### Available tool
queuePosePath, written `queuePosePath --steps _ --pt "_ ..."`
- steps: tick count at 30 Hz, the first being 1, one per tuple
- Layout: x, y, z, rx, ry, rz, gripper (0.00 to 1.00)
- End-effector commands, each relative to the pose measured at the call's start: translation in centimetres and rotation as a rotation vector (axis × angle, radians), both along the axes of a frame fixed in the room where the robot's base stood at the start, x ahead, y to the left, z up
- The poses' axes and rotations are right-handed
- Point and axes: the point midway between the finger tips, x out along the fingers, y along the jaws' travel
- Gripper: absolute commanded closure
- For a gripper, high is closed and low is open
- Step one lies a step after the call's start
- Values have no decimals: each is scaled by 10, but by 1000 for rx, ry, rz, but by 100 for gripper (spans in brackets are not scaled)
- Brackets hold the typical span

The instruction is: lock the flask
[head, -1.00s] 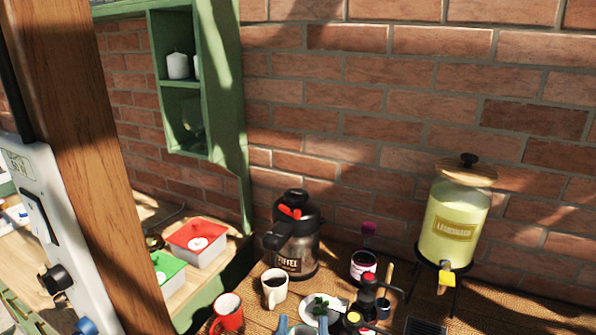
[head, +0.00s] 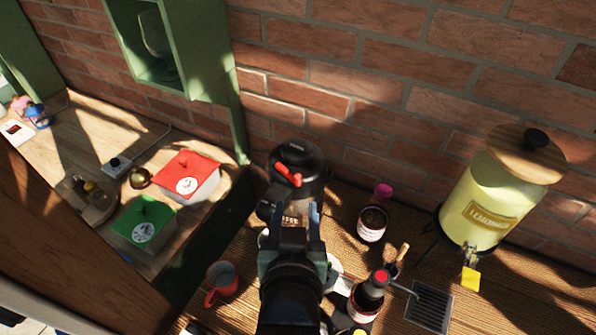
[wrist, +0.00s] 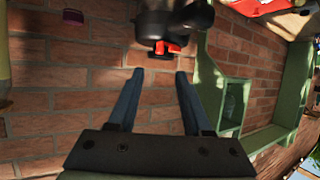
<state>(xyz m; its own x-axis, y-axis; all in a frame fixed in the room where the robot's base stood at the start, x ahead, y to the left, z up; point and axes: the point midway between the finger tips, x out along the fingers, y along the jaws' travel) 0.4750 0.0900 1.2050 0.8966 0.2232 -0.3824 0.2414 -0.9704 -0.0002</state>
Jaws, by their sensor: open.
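The flask (head: 310,161) is a dark coffee pot with a black top, standing on the woven table against the brick wall. A red lever (head: 288,174) sits on its top. My gripper (head: 299,210) is open and empty, in front of the flask, and covers its lower body in the head view. In the wrist view the flask (wrist: 150,24) hangs upside down at the top edge, with the red lever (wrist: 168,48) just beyond and between my two open blue fingertips (wrist: 159,73). The fingers look apart from the lever.
A dark jar (head: 372,223) and a red-capped bottle (head: 367,297) stand right of my arm. A red mug (head: 222,279) is to its left. A lemonade dispenser (head: 490,197) stands far right. Red and green lidded boxes are on the left counter.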

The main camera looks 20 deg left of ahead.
Motion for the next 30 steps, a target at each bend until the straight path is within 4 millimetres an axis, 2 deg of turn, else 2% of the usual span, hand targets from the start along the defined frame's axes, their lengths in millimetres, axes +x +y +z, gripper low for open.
queuePosePath --steps 6,15,21,30 --pt "34 9 -11 0 -1 0 50" --pt "75 19 -29 0 -1 0 50" --pt "91 23 -37 0 -1 0 50" --pt "96 24 -40 0 -2 0 50"
